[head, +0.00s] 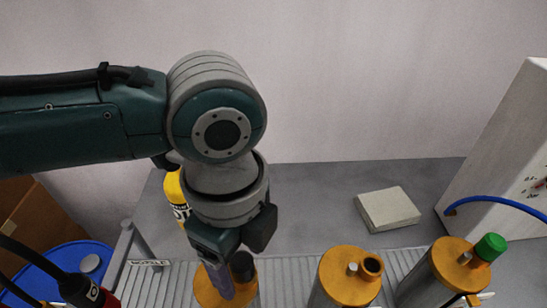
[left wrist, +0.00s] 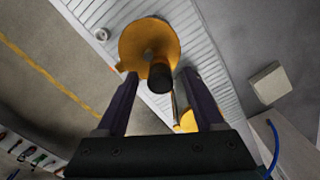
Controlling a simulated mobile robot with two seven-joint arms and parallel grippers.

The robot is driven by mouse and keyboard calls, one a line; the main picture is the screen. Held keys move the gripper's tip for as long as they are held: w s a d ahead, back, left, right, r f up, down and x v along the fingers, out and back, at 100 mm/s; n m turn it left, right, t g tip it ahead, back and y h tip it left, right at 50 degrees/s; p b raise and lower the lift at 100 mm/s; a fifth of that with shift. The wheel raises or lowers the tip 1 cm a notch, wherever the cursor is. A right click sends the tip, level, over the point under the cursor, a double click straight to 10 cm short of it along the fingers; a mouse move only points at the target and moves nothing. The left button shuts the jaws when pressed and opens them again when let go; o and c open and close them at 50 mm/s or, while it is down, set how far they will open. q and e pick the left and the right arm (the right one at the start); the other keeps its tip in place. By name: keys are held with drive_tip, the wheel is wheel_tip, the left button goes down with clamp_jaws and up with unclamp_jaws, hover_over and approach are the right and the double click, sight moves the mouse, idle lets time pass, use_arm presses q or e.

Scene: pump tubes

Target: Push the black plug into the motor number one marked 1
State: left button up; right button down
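The black plug (head: 242,262) stands on the orange top of the leftmost motor (head: 205,294). In the left wrist view the black plug (left wrist: 160,79) shows beside the centre of the orange disc (left wrist: 150,42). My left gripper (head: 222,283) points down at this motor and hides part of its top. In the left wrist view its two fingers (left wrist: 160,76) are apart, one on each side of the plug, with gaps visible on both sides. I cannot read any number on the motor, nor tell how deep the plug sits. My right gripper is out of view.
A middle motor (head: 338,285) has an open port. A right motor (head: 440,262) carries a green plug (head: 490,247). A pale block (head: 388,209) lies behind them. A white cabinet (head: 510,150) with a blue hose stands right. A blue drum (head: 60,262) and black cables are at lower left.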

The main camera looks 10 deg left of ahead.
sight(241, 260)
use_arm(q)
drive_tip(key=shift+r, duration=0.1)
wheel_tip(241, 260, up, 10)
drive_tip(key=shift+f, duration=0.1)
idle(0.4)
idle(0.7)
